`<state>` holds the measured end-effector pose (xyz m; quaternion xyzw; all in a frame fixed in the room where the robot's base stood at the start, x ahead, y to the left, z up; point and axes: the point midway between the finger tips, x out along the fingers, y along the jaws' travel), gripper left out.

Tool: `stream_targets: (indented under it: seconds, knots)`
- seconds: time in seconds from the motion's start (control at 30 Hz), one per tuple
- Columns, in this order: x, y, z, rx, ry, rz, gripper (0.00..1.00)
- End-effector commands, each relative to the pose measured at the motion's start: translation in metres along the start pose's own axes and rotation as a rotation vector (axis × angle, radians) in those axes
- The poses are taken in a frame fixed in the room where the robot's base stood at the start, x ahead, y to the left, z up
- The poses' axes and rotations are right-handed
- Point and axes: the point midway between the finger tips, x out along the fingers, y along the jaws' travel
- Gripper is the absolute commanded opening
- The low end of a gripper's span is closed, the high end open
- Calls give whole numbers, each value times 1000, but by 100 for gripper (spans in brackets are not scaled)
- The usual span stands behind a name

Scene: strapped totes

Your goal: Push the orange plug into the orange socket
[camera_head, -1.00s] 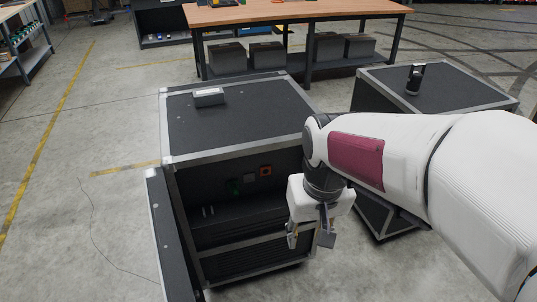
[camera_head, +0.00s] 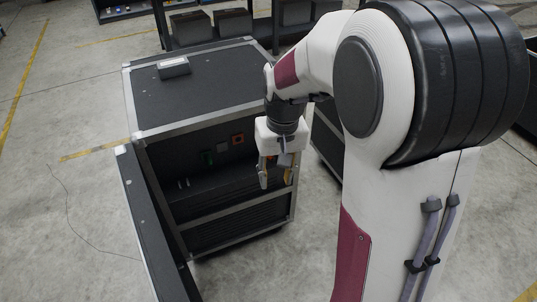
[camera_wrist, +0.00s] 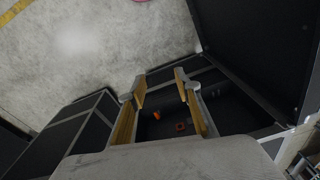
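In the wrist view, an orange ring (camera_wrist: 180,127) looks like this socket. A second small orange piece (camera_wrist: 157,115) shows beside it and may be the plug; I cannot tell what it rests on. My gripper (camera_head: 277,184) points down in front of the case's right side, below and right of the socket. In the wrist view, its fingers (camera_wrist: 160,83) are apart with nothing gripped between them.
The case (camera_head: 200,95) has a grey-edged top with a small box (camera_head: 173,67) on it. Its open door panel (camera_head: 150,215) stands out at the left front. A thin cable (camera_head: 68,205) lies on the floor at left. A workbench stands behind.

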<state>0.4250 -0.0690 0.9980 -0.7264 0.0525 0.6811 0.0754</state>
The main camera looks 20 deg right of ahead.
Motion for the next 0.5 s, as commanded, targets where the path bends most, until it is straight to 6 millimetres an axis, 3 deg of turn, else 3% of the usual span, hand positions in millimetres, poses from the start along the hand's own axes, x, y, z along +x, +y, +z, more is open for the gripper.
stream_targets:
  seconds: [0.5]
  knots:
    - [44,14,-50,16,-27,-13,33]
